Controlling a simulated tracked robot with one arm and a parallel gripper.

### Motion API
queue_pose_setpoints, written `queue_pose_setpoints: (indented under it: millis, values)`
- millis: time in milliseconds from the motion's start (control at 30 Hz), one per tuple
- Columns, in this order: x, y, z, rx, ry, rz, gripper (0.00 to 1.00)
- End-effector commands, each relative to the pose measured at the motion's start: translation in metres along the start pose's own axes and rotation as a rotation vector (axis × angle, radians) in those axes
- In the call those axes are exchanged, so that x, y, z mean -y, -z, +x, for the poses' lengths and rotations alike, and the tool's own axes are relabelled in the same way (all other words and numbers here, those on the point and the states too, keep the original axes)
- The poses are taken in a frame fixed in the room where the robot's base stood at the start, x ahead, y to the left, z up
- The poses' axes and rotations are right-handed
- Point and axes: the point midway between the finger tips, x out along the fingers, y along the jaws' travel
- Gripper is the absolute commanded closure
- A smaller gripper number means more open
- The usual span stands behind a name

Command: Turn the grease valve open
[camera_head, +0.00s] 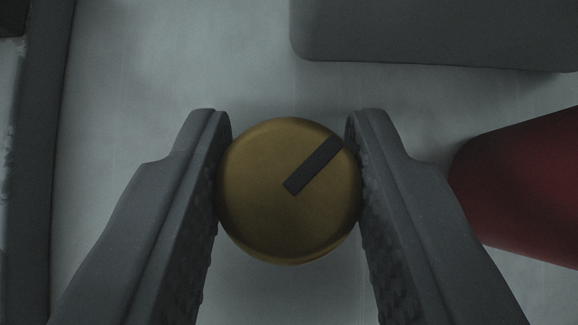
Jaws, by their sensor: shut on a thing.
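The grease valve shows as a round brass-coloured knob (265,215) in the middle of the view, seen face on. A dark bar-shaped mark on its face runs from near the centre to the upper right edge. My gripper (289,135) has one dark finger on each side of the knob and is shut on it. The textured inner pads touch the knob's left and right sides. The knob's mounting behind it is hidden.
A pale grey flat surface (130,110) lies behind the knob. A grey rounded block (430,30) is at the upper right. A dark red object (525,185) is close to the right finger. A dark vertical edge (45,160) runs down the left side.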

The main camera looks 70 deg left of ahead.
Motion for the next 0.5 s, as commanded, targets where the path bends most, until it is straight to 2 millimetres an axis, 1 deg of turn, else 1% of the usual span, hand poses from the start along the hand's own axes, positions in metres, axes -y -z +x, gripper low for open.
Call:
queue_pose_setpoints:
  millis: [33,300,333,367,400,500]
  values:
    - [0.0061,0.0011,0.0055,0.003,0.017,-0.003,0.91]
    - [0.0065,0.0011,0.0060,0.004,0.018,-0.003,0.91]
    - [0.0065,0.0010,0.0061,0.004,0.018,-0.003,0.66]
    - [0.0067,0.0010,0.0062,0.005,0.019,-0.003,0.57]
    - [0.0064,0.0010,0.0061,0.005,0.018,-0.003,0.47]
    - [0.0045,0.0004,0.0046,0.003,0.013,-0.002,0.47]
